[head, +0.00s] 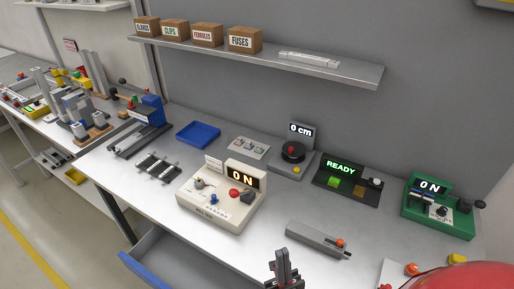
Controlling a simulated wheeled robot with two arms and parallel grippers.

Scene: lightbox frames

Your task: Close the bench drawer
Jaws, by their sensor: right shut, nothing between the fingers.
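The bench drawer (144,270) is at the lower left of the head view, under the bench's front edge. It is pulled open. Its blue front panel stands out from the bench and its grey inside shows. The frame's bottom edge cuts off part of it. My right gripper (283,256) is at the bottom centre, pointing up in the picture, shut and empty. It is to the right of the drawer and apart from it. My left gripper is out of view.
The bench top (130,180) holds a cream "ON" box (212,215), a grey bar-shaped device (315,238), a green device (435,220) and a blue tray (198,133). A large red rounded thing (470,278) fills the lower right corner. A shelf (350,75) with boxes hangs above.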

